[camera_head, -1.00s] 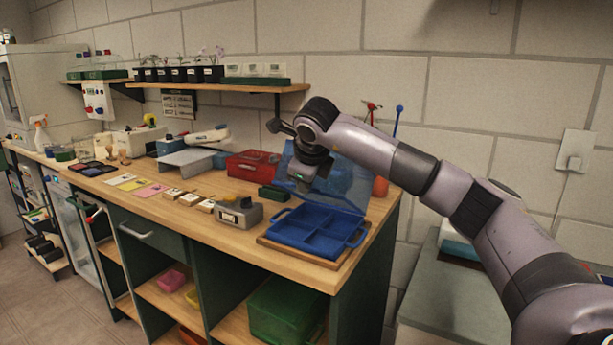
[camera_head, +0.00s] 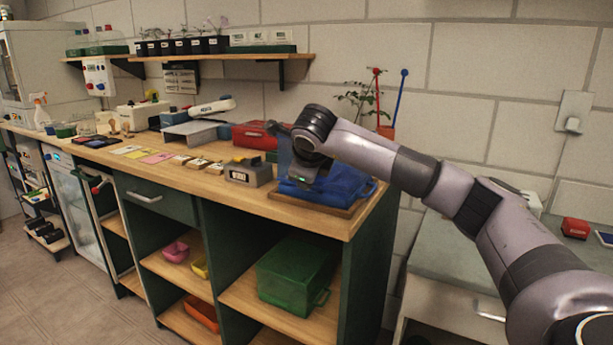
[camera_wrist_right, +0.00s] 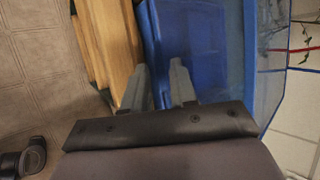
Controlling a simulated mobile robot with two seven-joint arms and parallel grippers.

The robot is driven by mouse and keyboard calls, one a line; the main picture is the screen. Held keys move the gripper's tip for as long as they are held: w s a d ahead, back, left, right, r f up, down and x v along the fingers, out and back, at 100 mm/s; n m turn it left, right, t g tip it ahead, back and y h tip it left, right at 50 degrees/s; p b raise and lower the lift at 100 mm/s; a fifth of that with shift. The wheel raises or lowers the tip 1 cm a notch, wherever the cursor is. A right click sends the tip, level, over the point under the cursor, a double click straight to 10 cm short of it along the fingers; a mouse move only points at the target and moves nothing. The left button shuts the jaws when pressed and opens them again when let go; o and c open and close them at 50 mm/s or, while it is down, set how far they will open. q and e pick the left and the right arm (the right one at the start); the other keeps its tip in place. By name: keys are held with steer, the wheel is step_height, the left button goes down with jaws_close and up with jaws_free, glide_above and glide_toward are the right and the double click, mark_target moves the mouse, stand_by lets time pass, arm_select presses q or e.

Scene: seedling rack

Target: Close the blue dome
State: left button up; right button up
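The blue dome (camera_head: 346,178) is a see-through blue lid over a blue tray at the right end of the wooden bench. In the right wrist view the clear dome (camera_wrist_right: 266,60) is at the right, beside solid blue plastic (camera_wrist_right: 200,40). My right gripper (camera_head: 298,183) is at the dome's left part, in front of it. In the wrist view its fingers (camera_wrist_right: 160,82) are apart, with blue behind them; contact is unclear. My left gripper is out of view.
A grey labelled device (camera_head: 249,172) stands left of the tray. A red box (camera_head: 256,135) is behind. A wooden board (camera_head: 310,204) lies under the tray. Potted seedlings (camera_head: 185,45) stand on the wall shelf. A green bin (camera_head: 293,275) sits below the benchtop.

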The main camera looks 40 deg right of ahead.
steer(key=shift+d, duration=0.25)
steer(key=shift+s+a+f+b, duration=0.4)
steer(key=shift+a, duration=0.15)
steer(key=s+a+b, duration=0.2)
steer(key=s+a, duration=0.2)
steer(key=a, duration=0.1)
steer(key=shift+a+f, duration=0.2)
steer(key=shift+f, duration=0.2)
stand_by(0.5)
steer(key=v, duration=0.7)
stand_by(0.3)
